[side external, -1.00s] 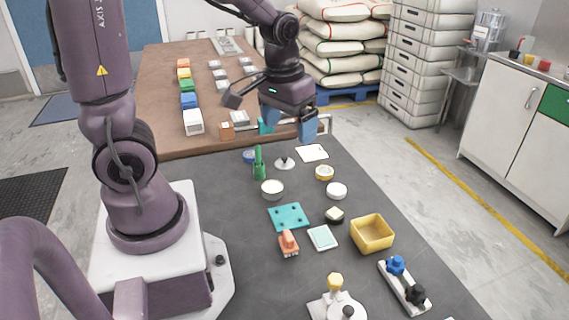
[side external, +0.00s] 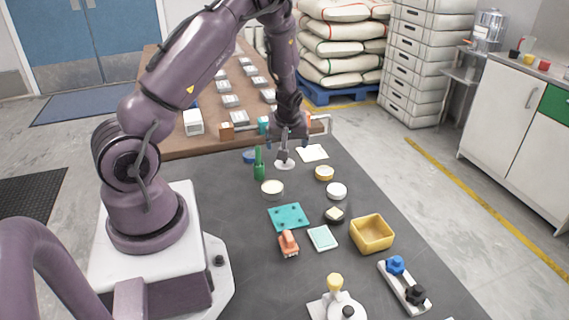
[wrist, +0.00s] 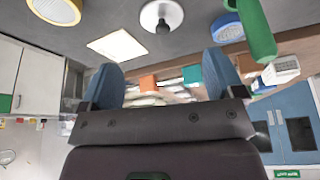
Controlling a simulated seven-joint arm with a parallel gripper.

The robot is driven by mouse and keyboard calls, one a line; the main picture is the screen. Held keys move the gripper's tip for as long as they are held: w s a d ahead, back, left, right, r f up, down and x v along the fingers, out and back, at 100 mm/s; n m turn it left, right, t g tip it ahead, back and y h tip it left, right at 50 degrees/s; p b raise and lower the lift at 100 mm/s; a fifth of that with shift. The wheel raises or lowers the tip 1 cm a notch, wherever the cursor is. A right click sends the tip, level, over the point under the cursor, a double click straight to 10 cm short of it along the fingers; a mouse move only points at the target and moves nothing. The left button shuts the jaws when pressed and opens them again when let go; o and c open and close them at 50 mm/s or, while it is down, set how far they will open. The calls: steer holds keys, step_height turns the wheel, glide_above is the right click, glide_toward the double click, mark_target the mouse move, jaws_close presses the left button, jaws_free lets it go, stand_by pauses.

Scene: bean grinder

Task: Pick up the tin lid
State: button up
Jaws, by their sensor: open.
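The likely tin lid is a small white disc with a dark knob (side external: 285,164), lying on the dark table near its far edge. It shows at the top of the wrist view (wrist: 161,14), knob pointing away from the table. My gripper (wrist: 163,78) is open, with two blue fingers and nothing between them. In the side view my gripper (side external: 288,132) is just above and behind the lid, overlapping its knob in the picture. I cannot tell whether they touch. The fingertips are hard to make out there.
A green upright object (side external: 259,165) and a blue disc stand left of the lid, a white square (side external: 313,152) right. A round white-topped tin (side external: 272,189) is nearer. A teal plate (side external: 288,217) and yellow bin (side external: 372,234) are further forward. A brown table (side external: 180,145) adjoins behind.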

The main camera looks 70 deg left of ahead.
steer(key=x, duration=0.8)
steer(key=shift+s, duration=0.15)
steer(key=c, duration=0.9)
